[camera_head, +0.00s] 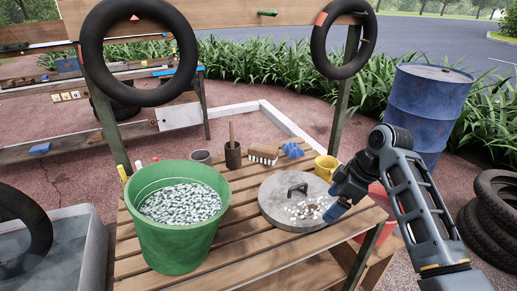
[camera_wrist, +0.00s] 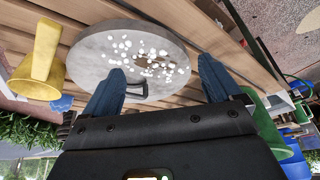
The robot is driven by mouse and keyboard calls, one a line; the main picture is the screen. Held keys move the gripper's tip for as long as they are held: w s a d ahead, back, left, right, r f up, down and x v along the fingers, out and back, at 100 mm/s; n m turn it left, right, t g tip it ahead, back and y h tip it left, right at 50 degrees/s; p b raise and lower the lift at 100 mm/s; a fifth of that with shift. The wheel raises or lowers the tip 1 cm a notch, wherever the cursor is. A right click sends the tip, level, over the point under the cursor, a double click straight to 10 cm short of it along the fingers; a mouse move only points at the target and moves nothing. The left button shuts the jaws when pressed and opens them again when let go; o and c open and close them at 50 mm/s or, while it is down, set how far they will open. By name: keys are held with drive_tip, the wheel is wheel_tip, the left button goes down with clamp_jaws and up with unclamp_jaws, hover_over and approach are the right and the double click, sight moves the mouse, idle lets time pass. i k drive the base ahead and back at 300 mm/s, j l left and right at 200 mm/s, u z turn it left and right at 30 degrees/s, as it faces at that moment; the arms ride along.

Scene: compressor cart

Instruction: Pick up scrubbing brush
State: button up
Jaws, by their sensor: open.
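The scrubbing brush (camera_head: 264,154), with a wooden back and pale bristles, lies toward the back of the slatted wooden bench in the head view, between a dark pot with a stick and a blue lumpy item. I cannot make it out in the wrist view. My gripper (camera_head: 338,208) is at the right edge of a round grey lid, to the right of and nearer than the brush. In the wrist view my gripper (camera_wrist: 165,88) has its two blue fingers spread apart, with the lid beyond them and nothing held between them.
The grey lid (camera_head: 275,217) has a dark handle and white pebbles on it. A green bucket (camera_head: 180,245) of pebbles stands left on the bench (camera_head: 240,258). A yellow mug (camera_head: 326,167), the blue item (camera_head: 292,150) and the dark pot (camera_head: 233,155) stand near the brush. Tires hang above.

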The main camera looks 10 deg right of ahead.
sight(257, 151)
drive_tip(key=i+j, duration=0.2)
drive_tip(key=i, duration=0.2)
drive_tip(key=i+j, duration=0.2)
drive_tip(key=i, duration=0.15)
drive_tip(key=i+j, duration=0.15)
drive_tip(key=i, duration=0.25)
